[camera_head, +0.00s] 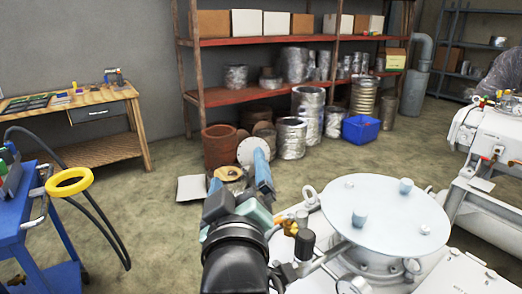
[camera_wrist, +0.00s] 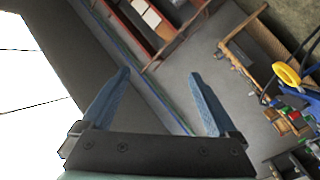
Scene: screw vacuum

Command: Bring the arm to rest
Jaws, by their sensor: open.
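My gripper (camera_head: 239,170) is in the middle of the head view, at the end of my dark arm, with its blue fingers pointing up and away. In the wrist view my gripper (camera_wrist: 160,90) shows two blue fingers spread wide apart, with nothing between them. It is open and empty. It is in the air to the left of a white machine with a round pale lid (camera_head: 385,215). The arm's lower links are mostly out of view.
Red shelves (camera_head: 270,95) with boxes and metal cans stand at the back. A wooden desk (camera_head: 75,115) is at the left. A blue cart (camera_head: 45,225) with a yellow ring (camera_head: 69,182) is at the near left. Another white machine (camera_head: 487,140) is at the right. The left-centre floor is mostly open.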

